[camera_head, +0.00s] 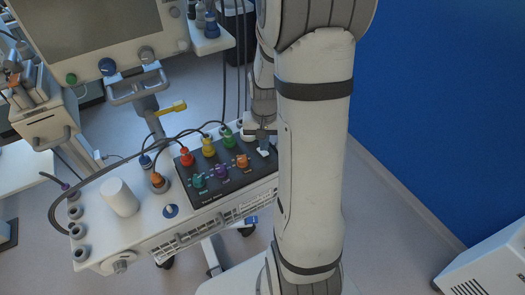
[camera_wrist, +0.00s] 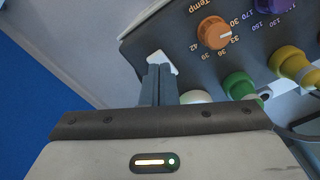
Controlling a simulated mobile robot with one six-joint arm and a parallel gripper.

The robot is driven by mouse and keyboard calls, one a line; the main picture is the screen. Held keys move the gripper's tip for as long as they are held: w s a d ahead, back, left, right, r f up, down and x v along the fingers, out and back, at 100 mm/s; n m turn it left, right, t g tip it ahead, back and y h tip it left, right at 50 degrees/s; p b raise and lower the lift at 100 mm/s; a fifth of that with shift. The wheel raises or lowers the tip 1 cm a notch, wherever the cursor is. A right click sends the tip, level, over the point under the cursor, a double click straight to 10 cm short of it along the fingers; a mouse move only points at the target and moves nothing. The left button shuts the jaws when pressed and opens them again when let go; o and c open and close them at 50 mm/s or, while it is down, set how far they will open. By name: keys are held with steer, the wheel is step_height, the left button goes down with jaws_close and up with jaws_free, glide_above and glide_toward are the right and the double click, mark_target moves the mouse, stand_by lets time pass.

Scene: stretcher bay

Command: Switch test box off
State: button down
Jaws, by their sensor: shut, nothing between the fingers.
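The test box (camera_head: 222,190) is a dark panel with coloured knobs and plugs on a white trolley shelf, left of my arm in the head view. In the wrist view its dark face (camera_wrist: 190,45) fills the upper right. A white switch lever (camera_wrist: 160,61) stands near the panel's corner. My gripper (camera_wrist: 158,72) is shut, with its fingertips at the lever, touching or very close to it. In the head view my gripper (camera_head: 262,134) is partly hidden by my arm, above the box's right end. The lever's on or off position cannot be told.
Orange knob (camera_wrist: 213,33), green plug (camera_wrist: 238,85) and yellow plug (camera_wrist: 290,62) sit close by the fingers. Cables run from the plugs. A white cylinder (camera_head: 119,197) stands on the trolley (camera_head: 150,228). A monitor (camera_head: 95,30) stands behind. The blue wall (camera_head: 440,100) is at right.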

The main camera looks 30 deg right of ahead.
steer(key=shift+f+b, duration=0.6)
steer(key=shift+f, duration=0.15)
steer(key=shift+r, duration=0.2)
steer(key=shift+r+p, duration=2.55)
steer(key=shift+r, duration=0.85)
steer(key=s+a+r+n+t+b, duration=0.2)
steer(key=s+a+r+n, duration=0.3)
steer(key=s+a+r, duration=0.7)
steer(key=shift+s+a+r+n+t, duration=0.25)
steer(key=shift+s+r+n+t, duration=0.2)
steer(key=shift+r+t, duration=0.2)
